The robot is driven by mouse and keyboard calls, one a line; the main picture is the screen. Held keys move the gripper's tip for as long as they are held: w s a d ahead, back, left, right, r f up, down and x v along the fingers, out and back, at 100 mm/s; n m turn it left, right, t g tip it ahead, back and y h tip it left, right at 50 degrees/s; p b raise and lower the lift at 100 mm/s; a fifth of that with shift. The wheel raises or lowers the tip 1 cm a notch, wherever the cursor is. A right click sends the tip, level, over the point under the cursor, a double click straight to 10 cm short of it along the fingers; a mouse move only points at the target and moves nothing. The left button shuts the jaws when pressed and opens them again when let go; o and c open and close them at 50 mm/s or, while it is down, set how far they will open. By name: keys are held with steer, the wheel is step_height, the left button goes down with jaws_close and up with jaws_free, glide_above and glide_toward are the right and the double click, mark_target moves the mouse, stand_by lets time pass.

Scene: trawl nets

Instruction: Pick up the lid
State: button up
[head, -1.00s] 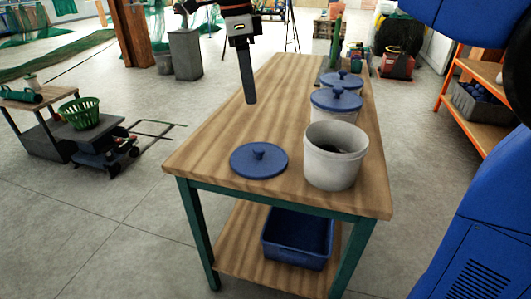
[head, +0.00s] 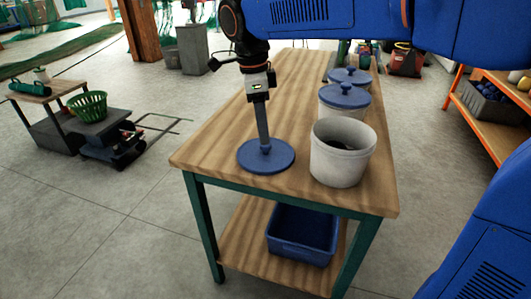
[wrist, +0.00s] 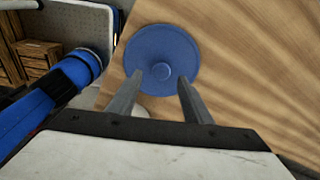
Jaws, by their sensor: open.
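The blue lid (head: 252,160) is round with a central knob and lies flat on the wooden table, left of the open white bucket (head: 341,160). My gripper (head: 266,146) points down over the lid, its fingertips close to the knob. In the wrist view the lid (wrist: 143,50) is below my gripper (wrist: 157,85), with one finger to each side and the knob (wrist: 161,71) roughly between the tips. The jaws are open. I cannot tell whether the tips are level with the knob.
Two buckets with blue lids (head: 343,96) stand behind the open bucket along the table's right side. The table's left part (head: 222,135) is clear. A blue bin (head: 302,232) is on the lower shelf. A cart with a green basket (head: 88,106) stands at the left.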

mark_target(265, 150)
steer(key=shift+w+d+f, duration=0.1)
steer(key=shift+d+f, duration=0.05)
steer(key=shift+f, duration=1.1)
steer(key=shift+w+d+f, duration=0.1)
steer(key=shift+f, duration=1.1)
steer(key=c, duration=1.1)
